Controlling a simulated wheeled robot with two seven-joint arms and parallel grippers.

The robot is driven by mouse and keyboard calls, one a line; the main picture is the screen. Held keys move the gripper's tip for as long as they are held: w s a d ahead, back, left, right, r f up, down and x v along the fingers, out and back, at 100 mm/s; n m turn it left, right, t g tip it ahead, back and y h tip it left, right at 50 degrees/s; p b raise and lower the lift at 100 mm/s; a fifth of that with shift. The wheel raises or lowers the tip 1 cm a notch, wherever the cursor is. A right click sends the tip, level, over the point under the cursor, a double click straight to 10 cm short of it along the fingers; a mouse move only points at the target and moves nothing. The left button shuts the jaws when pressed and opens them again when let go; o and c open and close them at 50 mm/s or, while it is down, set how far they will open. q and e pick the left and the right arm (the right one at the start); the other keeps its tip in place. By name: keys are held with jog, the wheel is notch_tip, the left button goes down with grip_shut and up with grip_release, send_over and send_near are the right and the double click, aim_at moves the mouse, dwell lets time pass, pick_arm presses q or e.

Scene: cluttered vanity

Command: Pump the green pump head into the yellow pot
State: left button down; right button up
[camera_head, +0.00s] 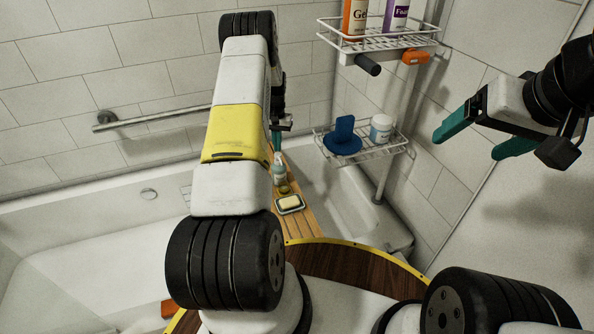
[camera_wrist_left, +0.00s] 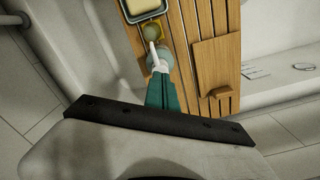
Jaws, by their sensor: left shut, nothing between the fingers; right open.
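A pale pump bottle (camera_head: 280,174) stands on the wooden bath board, below my left gripper (camera_head: 276,138). In the left wrist view the bottle (camera_wrist_left: 160,62) is partly covered by my shut, empty teal fingers (camera_wrist_left: 162,82). Its pale spout (camera_wrist_left: 153,50) points toward the small yellow pot (camera_wrist_left: 160,25), which also shows in the head view (camera_head: 284,189). The pot has a greenish round shape in it. The pump head is mostly hidden by the fingers; I cannot tell its green colour or whether they touch it. My right gripper (camera_head: 467,146) is open and empty, far right.
A soap dish (camera_head: 291,209) with a yellow bar lies close to the pot on the slatted board (camera_head: 305,220). A wire corner rack (camera_head: 362,150) holds a blue item and a white jar. A higher rack holds bottles.

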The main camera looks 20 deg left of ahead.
pick_arm(q)
jog(key=shift+r, duration=2.3)
jog(key=shift+r, duration=0.2)
jog(key=s+d+r+t, duration=0.1)
jog(key=s+d+r, duration=0.3)
jog(key=r, duration=0.5)
jog(key=s+d+r+t+h, duration=0.1)
jog(key=s+d+r, duration=0.25)
jog(key=r, duration=0.55)
jog(key=s+d+r+t, duration=0.1)
jog(key=s+d+r, duration=0.3)
jog(key=r, duration=0.6)
jog(key=s+d+r+t, duration=0.1)
jog(key=s+d, duration=0.1)
jog(key=s, duration=0.6)
jog(key=s+d+r+m+t, duration=0.1)
jog(key=s+d+r, duration=0.1)
jog(key=s, duration=0.6)
jog(key=s+d+r+m+t+h, duration=0.1)
jog(key=s+d+r, duration=0.1)
jog(key=s, duration=0.7)
jog(key=shift+d, duration=0.9)
